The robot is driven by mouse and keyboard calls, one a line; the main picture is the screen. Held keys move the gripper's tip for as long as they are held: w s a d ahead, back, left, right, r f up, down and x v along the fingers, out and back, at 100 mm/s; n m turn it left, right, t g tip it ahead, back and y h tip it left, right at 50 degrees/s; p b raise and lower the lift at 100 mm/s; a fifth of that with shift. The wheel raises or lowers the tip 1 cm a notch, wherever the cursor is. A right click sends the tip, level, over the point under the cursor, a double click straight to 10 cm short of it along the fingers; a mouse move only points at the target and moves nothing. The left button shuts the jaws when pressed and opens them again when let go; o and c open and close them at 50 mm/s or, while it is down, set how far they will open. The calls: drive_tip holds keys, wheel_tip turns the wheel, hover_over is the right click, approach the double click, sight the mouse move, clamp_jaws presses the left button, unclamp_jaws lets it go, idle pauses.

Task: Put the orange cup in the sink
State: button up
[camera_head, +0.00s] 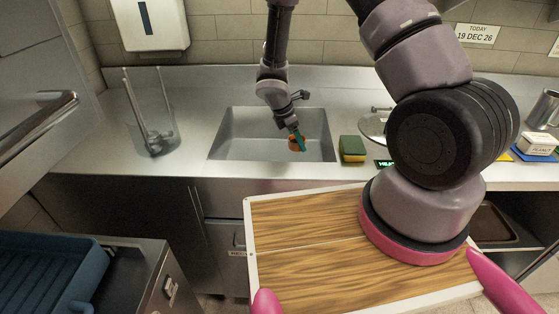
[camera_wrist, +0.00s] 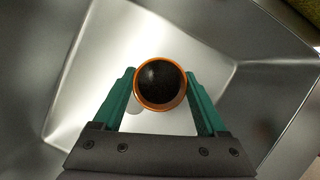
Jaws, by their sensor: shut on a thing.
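The orange cup (camera_wrist: 183,95) is between the two green fingers of my gripper (camera_wrist: 161,92) in the wrist view, with its dark inside facing the camera. My gripper is shut on it. In the head view the cup (camera_head: 293,145) shows small at the tip of my gripper (camera_head: 297,139), over the basin of the steel sink (camera_head: 240,148). The sink's walls also fill the wrist view (camera_wrist: 262,62). I cannot tell whether the cup touches the sink floor.
A green and yellow sponge (camera_head: 352,149) lies just right of the sink. A clear container (camera_head: 150,130) with utensils stands left of it on the steel counter. A wooden board (camera_head: 300,225) with a white rim is in front. A blue rack (camera_head: 45,275) is at lower left.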

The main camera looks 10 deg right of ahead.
wheel_tip(320, 180, down, 10)
drive_tip(key=shift+r, duration=0.25)
idle(0.3)
drive_tip(key=o, duration=1.5)
drive_tip(key=shift+f, duration=0.1)
drive_tip(key=v, duration=1.2)
drive_tip(key=shift+r, duration=0.2)
drive_tip(key=s+d+r+m+y, duration=0.15)
drive_tip(key=r+m, duration=0.25)
drive_tip(key=r, duration=0.4)
drive_tip(key=d+r+m+t, duration=0.1)
drive_tip(key=d+r+m, duration=0.2)
drive_tip(key=r, duration=0.5)
drive_tip(key=s+d+r+m+y, duration=0.1)
drive_tip(key=d+r+m, duration=0.25)
drive_tip(key=r, duration=0.45)
drive_tip(key=s+r+m+t+y, duration=0.1)
drive_tip(key=s+r+m, duration=0.3)
drive_tip(key=s+r, duration=0.2)
drive_tip(key=s+d+r+m+t+y, duration=0.1)
drive_tip(key=s+r+m+t, duration=0.1)
drive_tip(key=s+r+m, duration=0.3)
drive_tip(key=s+d+r+m+t+y, duration=0.1)
drive_tip(key=s+r+m+t+y, duration=0.1)
drive_tip(key=s+r+m, duration=0.3)
drive_tip(key=shift+a+v, duration=0.15)
drive_tip(key=shift+v, duration=0.75)
drive_tip(key=shift+a+v, duration=0.15)
drive_tip(key=shift+v, duration=0.7)
